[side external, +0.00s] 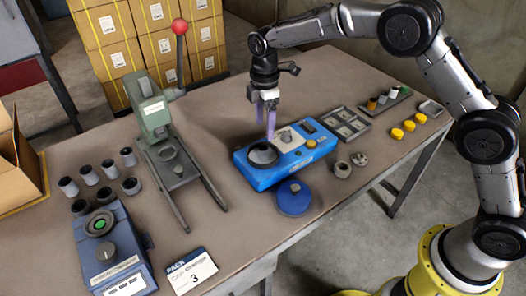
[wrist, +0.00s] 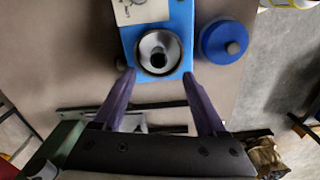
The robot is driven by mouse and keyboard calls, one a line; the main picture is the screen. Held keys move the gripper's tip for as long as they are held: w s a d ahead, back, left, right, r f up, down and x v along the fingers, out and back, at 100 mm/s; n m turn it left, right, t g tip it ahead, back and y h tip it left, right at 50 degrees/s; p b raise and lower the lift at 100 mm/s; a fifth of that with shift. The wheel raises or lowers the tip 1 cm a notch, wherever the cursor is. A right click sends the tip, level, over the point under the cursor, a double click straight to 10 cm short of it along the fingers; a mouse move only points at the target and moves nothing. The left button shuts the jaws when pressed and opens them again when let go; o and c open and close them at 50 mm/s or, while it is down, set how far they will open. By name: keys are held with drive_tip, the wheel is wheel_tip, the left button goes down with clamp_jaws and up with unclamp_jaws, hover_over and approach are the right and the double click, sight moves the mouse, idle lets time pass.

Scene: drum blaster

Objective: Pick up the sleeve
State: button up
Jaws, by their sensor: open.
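Several grey, hollow, sleeve-like cylinders (side external: 89,175) stand on the table at the left in the side view; I cannot tell which one the task means. The blue machine (side external: 290,165) stands mid-table with a round dark-rimmed bowl (side external: 262,154). In the wrist view, a small ring-shaped piece with a dark centre (wrist: 158,60) shows inside the bowl (wrist: 146,42); it may be a sleeve. My gripper (side external: 270,131) is above the bowl, purple fingers apart and empty. In the wrist view the fingertips (wrist: 159,75) are on either side of the bowl's near edge.
A blue round lid (side external: 293,198) lies in front of the machine. A green press with a red-knobbed lever (side external: 155,112) stands to the left, and a blue box with a green button (side external: 108,250) is at front left. A partitioned tray (side external: 346,124) and yellow pieces (side external: 397,133) are right.

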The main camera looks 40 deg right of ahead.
sight(263, 147)
wheel_tip(263, 147, down, 9)
drive_tip(key=shift+w+a+f, duration=0.1)
drive_tip(key=shift+a+f, duration=0.05)
drive_tip(key=shift+f, duration=0.05)
clamp_jaws()
idle(0.7)
